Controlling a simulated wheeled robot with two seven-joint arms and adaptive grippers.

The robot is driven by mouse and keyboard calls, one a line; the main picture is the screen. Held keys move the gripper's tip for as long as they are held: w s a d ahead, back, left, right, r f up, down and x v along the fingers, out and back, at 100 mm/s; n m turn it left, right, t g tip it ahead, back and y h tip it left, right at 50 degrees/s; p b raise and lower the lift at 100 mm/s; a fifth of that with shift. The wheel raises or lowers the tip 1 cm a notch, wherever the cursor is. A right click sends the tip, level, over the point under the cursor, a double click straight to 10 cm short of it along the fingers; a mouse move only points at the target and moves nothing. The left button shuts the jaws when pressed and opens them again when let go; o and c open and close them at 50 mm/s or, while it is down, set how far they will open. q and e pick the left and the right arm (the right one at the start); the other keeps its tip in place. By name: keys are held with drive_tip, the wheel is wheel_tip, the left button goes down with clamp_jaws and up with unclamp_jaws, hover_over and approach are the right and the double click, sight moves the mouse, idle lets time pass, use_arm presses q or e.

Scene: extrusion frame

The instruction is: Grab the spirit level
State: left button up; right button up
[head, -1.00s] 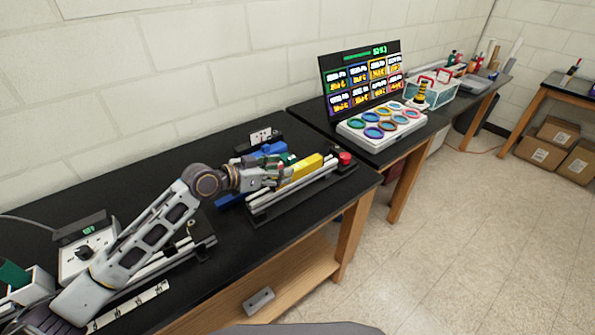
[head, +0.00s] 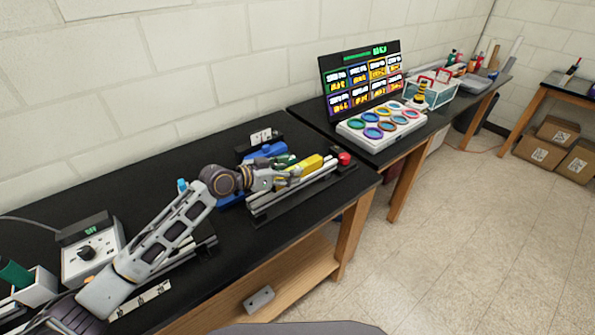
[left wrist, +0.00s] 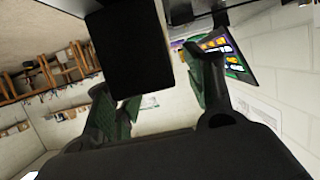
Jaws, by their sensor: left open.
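The spirit level appears to be the yellow bar (head: 309,165) in the head view, lying along the right part of the aluminium extrusion frame (head: 290,196) on the black bench. My left gripper (head: 291,177) is at the near-left end of the yellow bar, close to it; whether they touch cannot be told. In the left wrist view the left gripper (left wrist: 165,92) has its green-padded fingers spread apart. A dark block (left wrist: 130,50) shows at the top of that view, partly in front of the fingers; I cannot tell what it is. My right gripper is out of view.
A red button (head: 344,158) stands at the frame's far right end. Blue items (head: 266,150) lie behind the gripper. A white power unit (head: 93,255) is on the left of the bench. A panel with coloured rings (head: 382,126) and a screen stand on the farther bench.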

use_arm(q)
drive_tip(key=shift+w+d+f, duration=0.15)
drive_tip(key=shift+w+d, duration=0.25)
drive_tip(key=shift+d, duration=0.15)
drive_tip(key=shift+w+d+f, duration=0.15)
drive_tip(key=shift+d, duration=0.05)
drive_tip(key=shift+c, duration=0.8)
drive_tip(key=c, duration=1)
clamp_jaws()
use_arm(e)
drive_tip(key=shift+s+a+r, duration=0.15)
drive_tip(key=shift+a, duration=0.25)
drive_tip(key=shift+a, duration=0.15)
